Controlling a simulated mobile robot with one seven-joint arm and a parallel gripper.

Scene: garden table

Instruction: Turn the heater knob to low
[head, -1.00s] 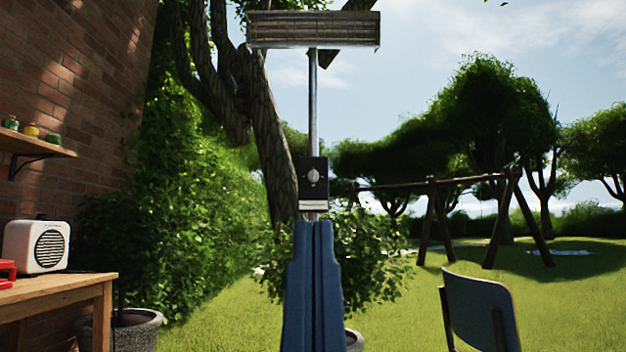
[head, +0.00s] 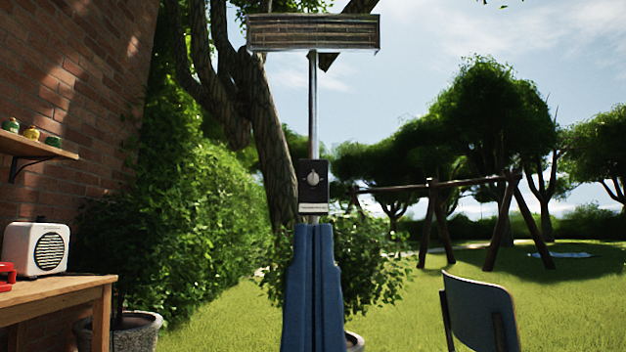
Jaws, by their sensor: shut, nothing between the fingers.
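The heater stands upright in the middle of the head view, with a wide ribbed panel (head: 313,34) at the top of a grey pole (head: 313,110). A black control box (head: 322,200) is fixed to the pole and carries a light round knob (head: 313,179). The knob's grip looks about vertical; the markings are too small to read. My gripper (head: 314,228) shows as two blue fingers pressed together at the bottom centre, pointing up. Its tips appear just below the box, apart from the knob. The fingers hide the lower pole. The depth gap is unclear.
At left, a wooden table (head: 70,292) holds a white speaker (head: 22,243) and a red object (head: 6,275), below a wall shelf (head: 40,150). A blue chair (head: 480,306) stands at right. Potted plants (head: 130,335) are near the table. Open grass lies between.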

